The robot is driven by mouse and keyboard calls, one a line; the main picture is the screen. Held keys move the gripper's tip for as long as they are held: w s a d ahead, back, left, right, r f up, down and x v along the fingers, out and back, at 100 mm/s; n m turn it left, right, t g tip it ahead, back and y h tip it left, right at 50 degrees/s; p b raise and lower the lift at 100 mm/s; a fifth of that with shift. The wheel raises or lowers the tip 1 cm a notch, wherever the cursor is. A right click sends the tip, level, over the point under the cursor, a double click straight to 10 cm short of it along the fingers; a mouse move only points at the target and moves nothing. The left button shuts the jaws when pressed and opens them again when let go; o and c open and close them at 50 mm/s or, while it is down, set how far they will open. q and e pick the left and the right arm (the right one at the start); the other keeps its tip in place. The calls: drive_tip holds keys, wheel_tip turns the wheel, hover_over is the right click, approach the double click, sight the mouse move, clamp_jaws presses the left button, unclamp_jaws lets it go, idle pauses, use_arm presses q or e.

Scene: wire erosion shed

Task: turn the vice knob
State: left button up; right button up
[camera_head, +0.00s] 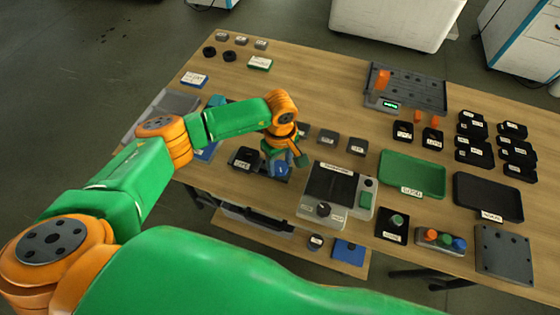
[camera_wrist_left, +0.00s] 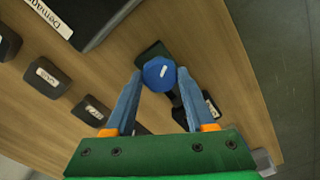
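A round blue knob (camera_wrist_left: 159,73) with a white mark on top shows in the left wrist view. It sits in front of a dark block (camera_wrist_left: 153,50) and beside a black labelled part (camera_wrist_left: 200,105). In the head view, blue (camera_head: 281,171) shows just below my left gripper (camera_head: 284,160), beside the black labelled part (camera_head: 245,158). In the left wrist view the two blue fingers of my left gripper (camera_wrist_left: 159,76) stand on either side of the knob, with narrow gaps visible. Whether they touch it is hard to tell. My right gripper is not in view.
A green tray (camera_head: 413,174) and a black tray (camera_head: 488,197) are further right.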

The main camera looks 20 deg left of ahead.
use_arm(q)
clamp_jaws()
